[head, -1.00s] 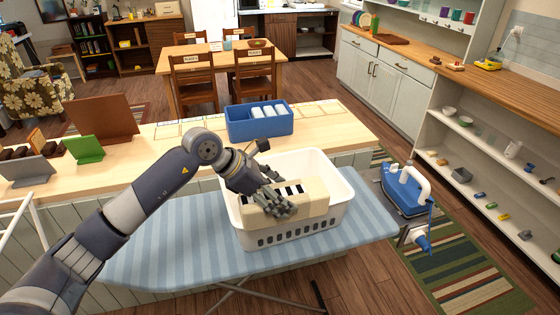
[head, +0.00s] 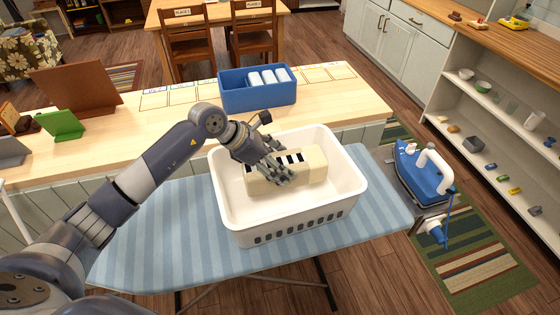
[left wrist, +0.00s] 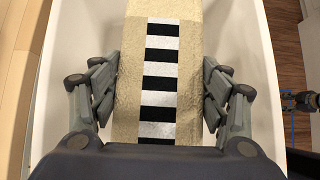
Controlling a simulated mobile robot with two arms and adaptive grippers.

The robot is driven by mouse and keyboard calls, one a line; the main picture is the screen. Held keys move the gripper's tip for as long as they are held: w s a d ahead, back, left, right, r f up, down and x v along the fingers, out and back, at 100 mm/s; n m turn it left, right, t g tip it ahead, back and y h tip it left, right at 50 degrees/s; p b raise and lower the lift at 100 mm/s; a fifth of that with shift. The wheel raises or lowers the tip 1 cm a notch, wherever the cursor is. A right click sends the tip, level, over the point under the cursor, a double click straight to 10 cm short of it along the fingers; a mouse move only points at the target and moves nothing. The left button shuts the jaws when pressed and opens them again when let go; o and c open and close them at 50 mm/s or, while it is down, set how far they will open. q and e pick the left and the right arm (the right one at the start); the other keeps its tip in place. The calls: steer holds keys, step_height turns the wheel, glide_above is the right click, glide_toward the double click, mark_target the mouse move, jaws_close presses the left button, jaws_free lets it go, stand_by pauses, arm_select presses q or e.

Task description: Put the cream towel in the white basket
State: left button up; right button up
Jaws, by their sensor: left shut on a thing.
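The cream towel (head: 302,166) is a folded block with a black-and-white striped band. It lies inside the white basket (head: 292,222), which stands on the blue striped ironing board. My left gripper (head: 277,172) reaches into the basket from above and is shut on the towel. In the left wrist view the towel (left wrist: 205,80) runs between the two fingers (left wrist: 160,100), with the basket's white inside (left wrist: 255,70) around it. Whether the towel rests on the basket floor is hard to tell. My right gripper is not in view.
A blue iron (head: 420,170) stands on the ironing board's (head: 150,240) right end. Behind is a wooden counter (head: 180,123) with a blue bin (head: 258,97) holding white items. A green stand (head: 62,125) is at the left. The board is clear left of the basket.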

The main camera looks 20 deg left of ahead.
arm_select(q)
steer(key=shift+s, duration=0.15)
steer(key=shift+f+b, duration=0.15)
steer(key=shift+b, duration=0.4)
step_height(320, 180, down, 8)
steer(key=b, duration=0.7)
steer(key=shift+f, duration=0.25)
steer(key=o, duration=1.6)
steer(key=shift+a, duration=0.1)
